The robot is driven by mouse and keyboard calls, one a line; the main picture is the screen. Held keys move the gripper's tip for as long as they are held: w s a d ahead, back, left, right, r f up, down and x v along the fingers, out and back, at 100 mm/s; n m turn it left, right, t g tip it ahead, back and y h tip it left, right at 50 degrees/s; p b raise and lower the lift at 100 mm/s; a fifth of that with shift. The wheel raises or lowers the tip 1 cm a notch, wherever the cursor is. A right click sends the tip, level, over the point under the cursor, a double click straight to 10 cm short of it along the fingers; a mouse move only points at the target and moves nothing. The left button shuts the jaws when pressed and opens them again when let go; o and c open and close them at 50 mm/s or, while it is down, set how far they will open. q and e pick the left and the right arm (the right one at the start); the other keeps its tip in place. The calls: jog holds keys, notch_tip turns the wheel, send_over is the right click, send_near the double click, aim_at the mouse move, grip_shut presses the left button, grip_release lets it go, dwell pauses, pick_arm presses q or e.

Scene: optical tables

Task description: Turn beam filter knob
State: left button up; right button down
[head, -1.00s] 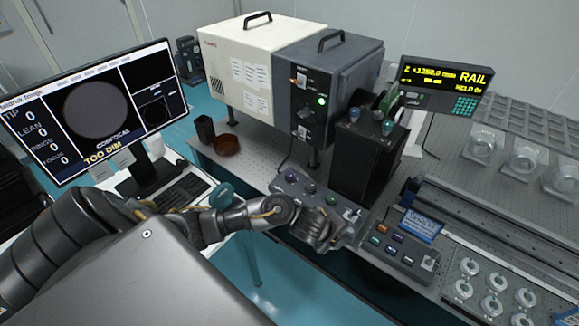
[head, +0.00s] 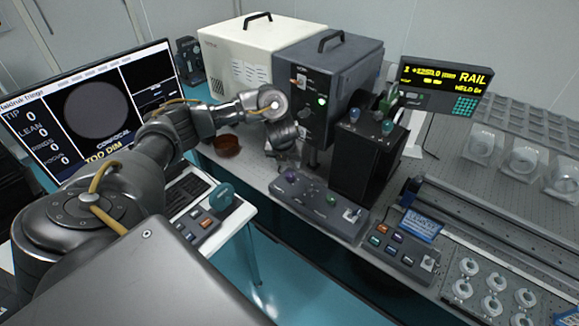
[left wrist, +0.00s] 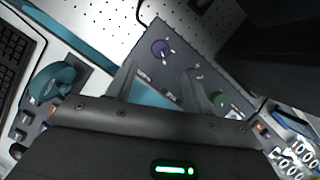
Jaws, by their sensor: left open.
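A grey control box (head: 335,222) stands at the front edge of the optical table, with a purple knob (head: 308,188), a green knob (head: 331,199) and a switch at its right end. The purple knob (left wrist: 160,48) and green knob (left wrist: 221,99) also show in the left wrist view. I cannot read which knob is the beam filter. My left gripper (head: 290,157) is open and empty, above the control box and in front of the housing. Its fingers (left wrist: 160,88) are spread. My right gripper is out of view.
A monitor (head: 95,110) at left reads TOO DIM. A panel with a teal wheel (head: 221,195) lies below my left arm. A black block (head: 362,160) stands right of the control box. An amber dish (head: 227,145) sits behind the gripper.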

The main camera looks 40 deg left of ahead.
pick_arm(q)
jog(key=b, duration=0.3)
send_over(290, 174)
jog(key=s+d, duration=0.1)
jog(key=s, duration=0.1)
notch_tip(290, 174, down, 5)
jog(key=shift+s+f, duration=0.1)
jog(key=shift+s, duration=0.05)
jog(key=x, duration=0.3)
jog(key=shift+w, duration=0.25)
jog(key=shift+x, duration=0.85)
jog(key=c, duration=1)
jog(key=shift+p, duration=0.3)
